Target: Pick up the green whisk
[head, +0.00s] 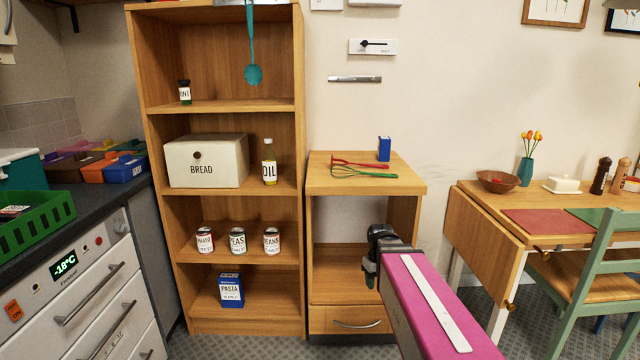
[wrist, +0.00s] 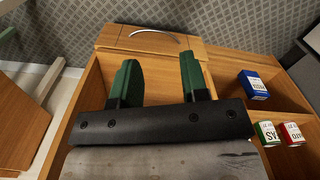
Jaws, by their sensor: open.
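The green whisk (head: 376,175) lies on top of the small wooden cabinet (head: 321,183), its wire end to the left and its green handle to the right. A red utensil (head: 360,163) lies just behind it, close alongside. My gripper (head: 372,268) is in front of the cabinet, well below its top and apart from the whisk. In the wrist view my gripper (wrist: 158,62) has two green fingers spread apart with nothing between them. The whisk is not in the wrist view.
A blue box (head: 384,149) stands behind the utensils on the cabinet top. A tall shelf unit (head: 223,106) with cans, a bread bin (head: 207,161) and an oil bottle (head: 269,162) stands left. A wooden table (head: 480,215) and green chair (head: 590,265) are right.

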